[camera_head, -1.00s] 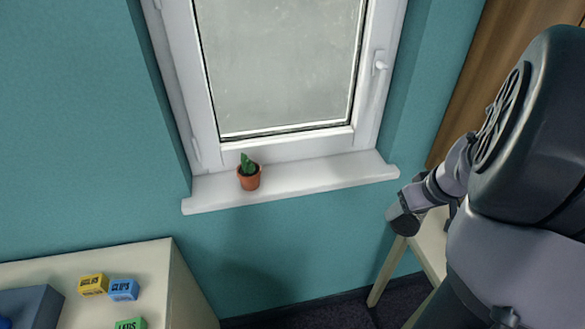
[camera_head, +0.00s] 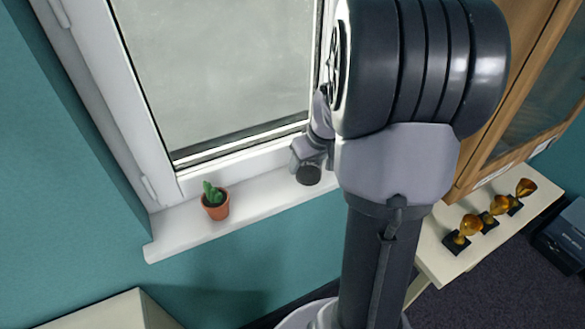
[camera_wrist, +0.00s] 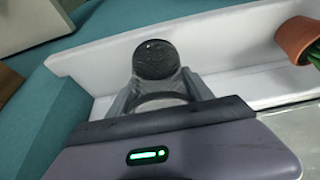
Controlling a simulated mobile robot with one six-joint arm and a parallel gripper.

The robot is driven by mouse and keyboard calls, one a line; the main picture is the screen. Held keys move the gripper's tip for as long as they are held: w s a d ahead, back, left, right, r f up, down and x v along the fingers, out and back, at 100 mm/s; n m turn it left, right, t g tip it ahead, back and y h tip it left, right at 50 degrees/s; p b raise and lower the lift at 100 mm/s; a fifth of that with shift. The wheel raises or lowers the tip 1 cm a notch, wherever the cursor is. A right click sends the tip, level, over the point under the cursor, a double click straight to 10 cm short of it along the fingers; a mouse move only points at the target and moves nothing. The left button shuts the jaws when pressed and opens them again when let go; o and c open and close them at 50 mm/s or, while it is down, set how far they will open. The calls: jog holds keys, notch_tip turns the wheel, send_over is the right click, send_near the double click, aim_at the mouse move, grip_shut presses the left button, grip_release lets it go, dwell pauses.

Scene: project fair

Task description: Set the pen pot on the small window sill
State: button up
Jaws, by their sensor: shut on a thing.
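The pen pot, a dark round mesh pot, shows its end in the wrist view (camera_wrist: 155,60) and is a small dark shape in the head view (camera_head: 309,176). My gripper (camera_head: 308,160) is shut on it, with a finger on either side in the wrist view. The white window sill (camera_head: 262,203) runs below the window and also shows in the wrist view (camera_wrist: 225,45). The pot appears in front of or over the sill's right part. I cannot tell whether it touches the sill. My arm hides the sill's right end in the head view.
A cactus in a terracotta pot (camera_head: 215,205) stands on the left part of the sill, with bare sill between it and my gripper. The window (camera_head: 225,75) rises behind. A pale table (camera_head: 510,215) with several gold trophies and a wooden cabinet (camera_head: 545,60) are at right.

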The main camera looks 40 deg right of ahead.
jog(key=w, duration=0.1)
jog(key=w+a, duration=0.1)
jog(key=shift+w+f, duration=0.15)
jog(key=shift+w, duration=0.2)
jog(key=shift+f+b, duration=0.6)
jog(key=shift+f, duration=1.1)
jog(key=shift+f, duration=0.1)
jog(key=shift+f+b, duration=0.15)
jog(key=shift+b, duration=0.15)
jog(key=o, duration=1.4)
